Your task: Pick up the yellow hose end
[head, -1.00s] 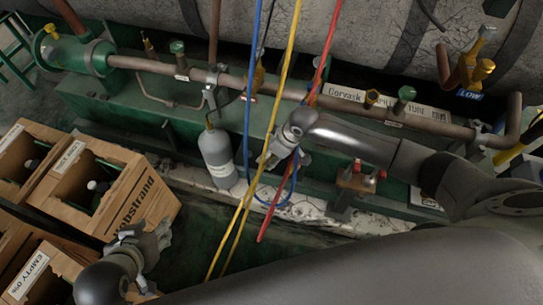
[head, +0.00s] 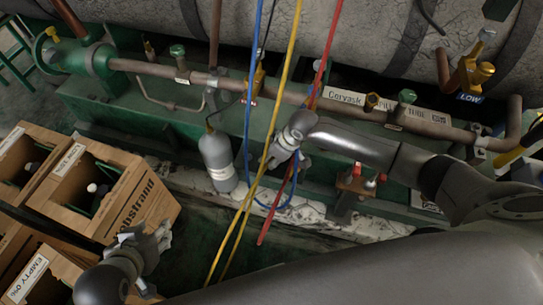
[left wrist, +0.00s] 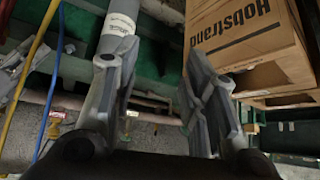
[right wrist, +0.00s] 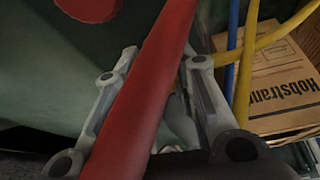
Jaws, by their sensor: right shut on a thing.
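The yellow hose (head: 278,95) hangs from above, loops low in front of the green frame and comes back up to my right gripper (head: 275,158). In the right wrist view the yellow hose (right wrist: 262,42) passes behind one finger, and my right gripper (right wrist: 165,68) is shut on its end, which is mostly hidden. The red hose (right wrist: 150,95) crosses close in front of these fingers. In the left wrist view my left gripper (left wrist: 158,75) is open and empty.
A blue hose (head: 247,110) and the red hose (head: 328,55) hang beside the yellow one. A grey cylinder (head: 218,160) stands left of my right gripper. Pipes (head: 150,66) with valves run along the green frame behind.

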